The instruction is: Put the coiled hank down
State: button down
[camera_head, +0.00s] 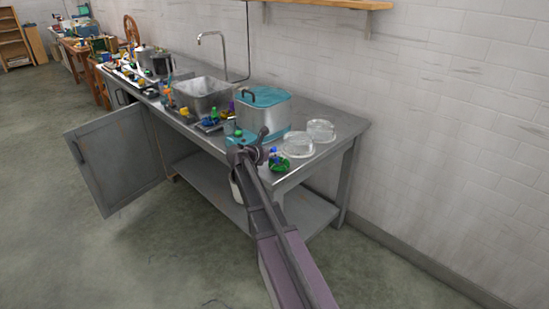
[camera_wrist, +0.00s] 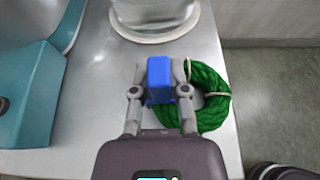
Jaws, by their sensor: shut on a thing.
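The coiled hank is a green twisted ring (camera_wrist: 212,92) with pale ties and a blue block at its left side. In the wrist view my gripper (camera_wrist: 161,82) has its two fingers closed on either side of the blue block. The green coil spreads to the right, over or on the metal bench top near its right edge. In the head view the green hank (camera_head: 278,165) shows at the bench's near end, beside my gripper (camera_head: 262,152). I cannot tell whether it touches the bench. Part of the coil is hidden behind the block and fingers.
Two clear glass domes (camera_head: 320,131) (camera_head: 299,145) stand on the bench (camera_head: 343,126) behind the hank. A metal pot with a teal lid (camera_head: 264,97) stands to the left, with a teal item (camera_wrist: 30,95) near my gripper. The floor lies beyond the bench's right edge.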

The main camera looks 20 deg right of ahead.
jog(key=shift+f, duration=0.25)
jog(key=c, duration=0.6)
grip_release()
jog(key=shift+c, duration=0.2)
jog(key=shift+r, duration=0.2)
jog(key=shift+a+r, duration=0.15)
jog(key=p+v, duration=0.4)
jog(key=v, duration=0.7)
jog(key=shift+s+a+p, duration=0.2)
jog(key=shift+a+p, duration=0.1)
jog(key=shift+s, duration=0.1)
